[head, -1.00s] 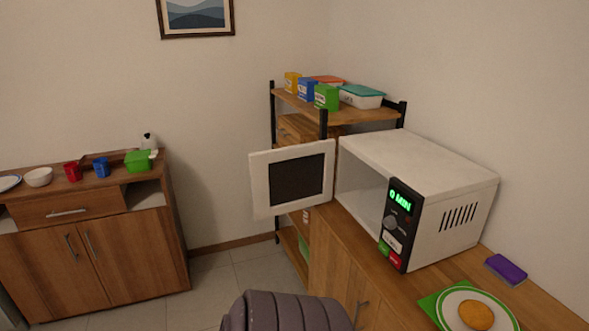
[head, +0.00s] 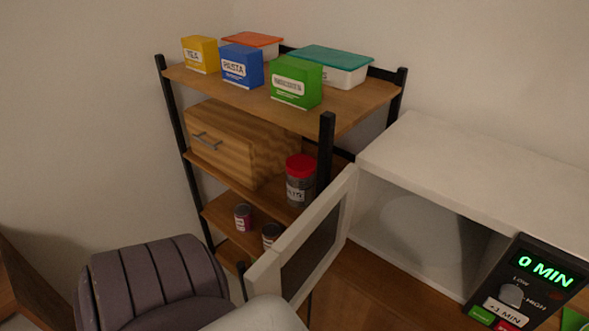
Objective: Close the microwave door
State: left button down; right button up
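The white microwave (head: 470,165) stands on the wooden counter at the right, with its display reading 0 MIN. Its door (head: 300,240) is open and stands out from the left side of the cavity, with a dark window in a white frame. The inside of the microwave is partly in view and looks empty. A grey padded arm part and a pale rounded part of mine are at the bottom, the pale one overlapping the lower edge of the door. Whether they touch cannot be told. Neither gripper shows.
A black-framed shelf (head: 327,150) stands behind the door. It carries a yellow box (head: 200,55), a blue box (head: 242,67), a green box (head: 296,83), lidded tubs, a wooden drawer box (head: 235,140) and a red-lidded jar (head: 300,182).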

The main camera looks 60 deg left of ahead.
aim_at(293, 264)
jog(key=k+j, duration=0.1)
jog(key=j, duration=0.5)
jog(key=k+j, duration=0.1)
jog(key=j, duration=0.5)
jog(key=k+j, duration=0.1)
jog(key=j, duration=0.5)
